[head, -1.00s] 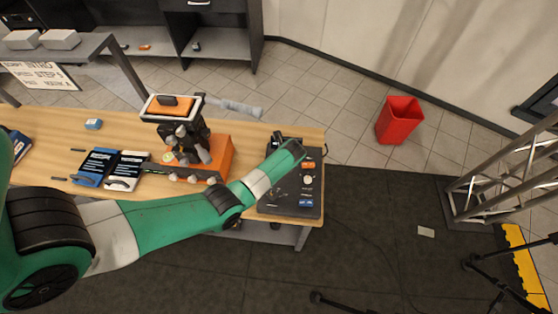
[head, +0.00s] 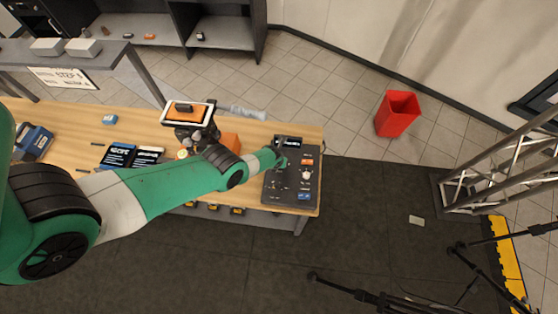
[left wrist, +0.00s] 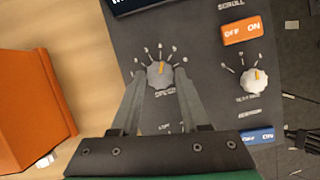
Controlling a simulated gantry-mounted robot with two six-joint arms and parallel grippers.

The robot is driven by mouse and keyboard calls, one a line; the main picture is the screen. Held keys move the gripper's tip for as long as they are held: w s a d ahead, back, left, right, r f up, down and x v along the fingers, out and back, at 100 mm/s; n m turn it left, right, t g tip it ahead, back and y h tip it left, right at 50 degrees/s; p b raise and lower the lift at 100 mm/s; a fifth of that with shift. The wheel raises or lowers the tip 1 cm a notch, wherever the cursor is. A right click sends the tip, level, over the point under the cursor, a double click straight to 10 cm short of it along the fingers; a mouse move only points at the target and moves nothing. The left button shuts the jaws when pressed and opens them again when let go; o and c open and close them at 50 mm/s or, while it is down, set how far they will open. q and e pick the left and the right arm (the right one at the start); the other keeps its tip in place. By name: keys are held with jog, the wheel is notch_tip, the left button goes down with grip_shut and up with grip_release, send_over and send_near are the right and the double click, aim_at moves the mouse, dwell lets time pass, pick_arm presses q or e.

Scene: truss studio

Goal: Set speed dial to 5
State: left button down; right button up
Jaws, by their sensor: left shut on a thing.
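The dark control panel (head: 312,190) lies at the right end of the wooden table, and it fills much of the left wrist view (left wrist: 205,105). A grey knob (left wrist: 160,74) with an orange pointer mark sits in a ring of small numerals; I take it as the speed dial. Its mark points roughly up in the picture, and the numerals are too small to read surely. My left gripper (left wrist: 159,82) is shut on this knob, one finger on each side. In the head view my forearm hides much of the knob area. My right gripper is not in view.
A second knob (left wrist: 253,80) stands right of the gripper, between an orange switch (left wrist: 242,32) and a blue switch (left wrist: 257,136). An orange box (left wrist: 30,100) stands left of the panel. A red bin (head: 398,114) is on the floor beyond the table.

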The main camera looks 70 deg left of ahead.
pick_arm(q)
jog(key=shift+r+m, duration=0.15)
jog(key=shift+m, duration=0.15)
dwell(0.4)
jog(key=shift+c, duration=2)
grip_release()
jog(key=p+v, duration=1.1)
jog(key=p, duration=0.3)
jog(key=shift+s+r, duration=0.25)
jog(key=shift+s, duration=0.05)
